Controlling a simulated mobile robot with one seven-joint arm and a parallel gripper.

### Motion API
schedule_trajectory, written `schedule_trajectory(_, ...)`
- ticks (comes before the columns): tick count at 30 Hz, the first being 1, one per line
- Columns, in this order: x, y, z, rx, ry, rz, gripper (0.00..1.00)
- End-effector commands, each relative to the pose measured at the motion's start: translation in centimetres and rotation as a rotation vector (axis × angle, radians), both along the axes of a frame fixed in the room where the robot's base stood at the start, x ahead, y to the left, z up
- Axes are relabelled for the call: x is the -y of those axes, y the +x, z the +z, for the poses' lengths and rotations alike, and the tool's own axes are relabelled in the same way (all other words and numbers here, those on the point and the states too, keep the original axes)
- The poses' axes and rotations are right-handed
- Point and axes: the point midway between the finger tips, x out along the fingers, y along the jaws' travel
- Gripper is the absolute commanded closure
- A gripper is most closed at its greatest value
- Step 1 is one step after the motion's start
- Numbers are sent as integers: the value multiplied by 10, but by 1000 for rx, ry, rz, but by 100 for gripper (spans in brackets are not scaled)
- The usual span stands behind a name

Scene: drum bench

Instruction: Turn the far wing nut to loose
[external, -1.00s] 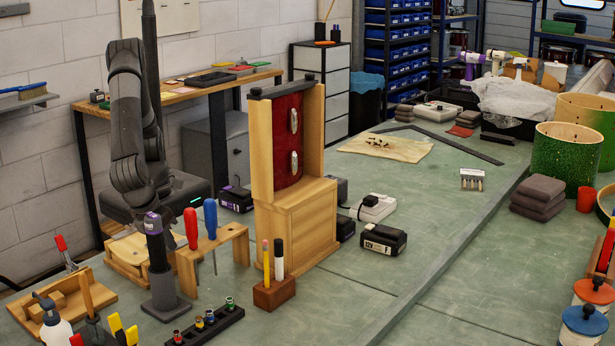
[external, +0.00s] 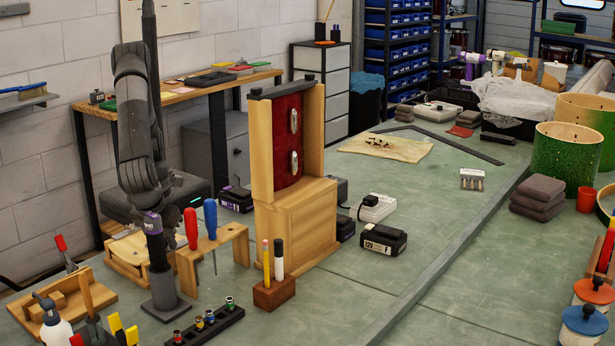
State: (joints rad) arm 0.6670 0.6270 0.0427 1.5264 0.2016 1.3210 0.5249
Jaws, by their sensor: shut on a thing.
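I cannot make out either wing nut in this view. My dark grey arm (external: 137,120) stands at the left and bends down to the bench beside the wooden screwdriver rack (external: 232,236). My gripper is not visible; the lower arm and the things around it appear to hide it. A low pale wooden piece (external: 121,247) lies partly hidden behind the arm's lower end. I cannot tell whether the far wing nut is on it.
The rack holds a red-handled (external: 190,228) and a blue-handled screwdriver (external: 210,217). A wooden stand (external: 296,220) with a red shell piece (external: 287,140) stands right of it. A bit holder (external: 206,327) and a pen block (external: 274,293) are in front.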

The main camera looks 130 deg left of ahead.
Motion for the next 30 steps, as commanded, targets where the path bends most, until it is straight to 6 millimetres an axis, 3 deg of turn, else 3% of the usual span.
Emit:
schedule_trajectory(13, -1, 3, 1, 2, -2, 295, 100)
schedule_trajectory(30, -1, 3, 1, 2, -1, 374, 100)
